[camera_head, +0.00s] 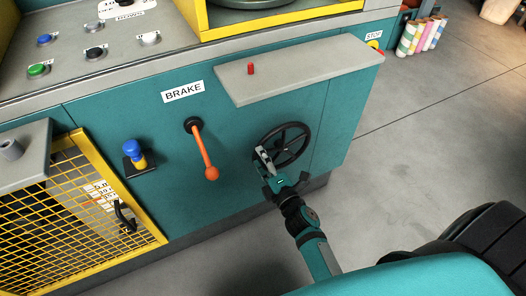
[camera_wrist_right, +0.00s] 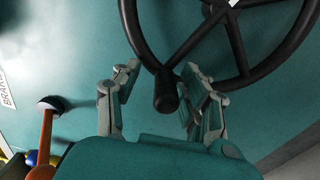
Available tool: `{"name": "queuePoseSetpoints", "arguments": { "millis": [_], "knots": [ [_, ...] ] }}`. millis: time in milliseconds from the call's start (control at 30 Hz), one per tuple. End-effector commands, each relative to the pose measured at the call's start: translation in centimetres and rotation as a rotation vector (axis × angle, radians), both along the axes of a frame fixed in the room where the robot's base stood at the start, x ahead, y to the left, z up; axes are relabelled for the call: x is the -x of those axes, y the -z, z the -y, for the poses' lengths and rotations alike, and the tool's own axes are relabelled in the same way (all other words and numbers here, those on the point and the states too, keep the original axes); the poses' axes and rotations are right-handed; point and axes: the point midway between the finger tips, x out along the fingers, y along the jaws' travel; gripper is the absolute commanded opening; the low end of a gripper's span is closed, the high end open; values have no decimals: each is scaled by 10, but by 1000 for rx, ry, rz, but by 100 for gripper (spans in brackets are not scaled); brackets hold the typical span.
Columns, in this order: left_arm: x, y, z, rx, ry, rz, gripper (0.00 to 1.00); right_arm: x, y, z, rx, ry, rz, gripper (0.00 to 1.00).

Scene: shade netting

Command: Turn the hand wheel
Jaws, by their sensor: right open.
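A black spoked hand wheel (camera_head: 293,143) is mounted on the teal machine panel below a grey shelf. In the right wrist view the wheel (camera_wrist_right: 240,75) fills the upper part, and its dark handle knob (camera_wrist_right: 166,92) sticks out between my fingers. My right gripper (camera_head: 265,163) is at the wheel's lower left rim in the head view. In the right wrist view my right gripper (camera_wrist_right: 158,92) is open, with one finger on each side of the knob. Gaps show beside the knob, mainly on the left. My left gripper is not in view.
An orange brake lever (camera_head: 203,150) hangs left of the wheel, under the BRAKE label (camera_head: 183,92). A grey shelf (camera_head: 300,68) juts out above the wheel. A yellow mesh guard (camera_head: 95,200) is at the left.

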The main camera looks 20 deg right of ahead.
Motion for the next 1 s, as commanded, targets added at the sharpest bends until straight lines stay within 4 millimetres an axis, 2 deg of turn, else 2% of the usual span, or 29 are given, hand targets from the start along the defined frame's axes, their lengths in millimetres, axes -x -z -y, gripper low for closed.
{"name": "queuePoseSetpoints", "arguments": {
  "millis": [300,500,667,933,1000],
  "knots": [
    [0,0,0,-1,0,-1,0,0,-57,-1,7,-8,12,43],
    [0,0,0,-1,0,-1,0,-1,-87,-2,1,-7,13,43],
    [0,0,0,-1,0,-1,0,0,-95,-1,1,-4,7,43],
    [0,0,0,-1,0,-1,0,0,-96,0,0,0,3,43],
    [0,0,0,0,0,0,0,0,-96,0,8,-3,6,34]
  ]
}}
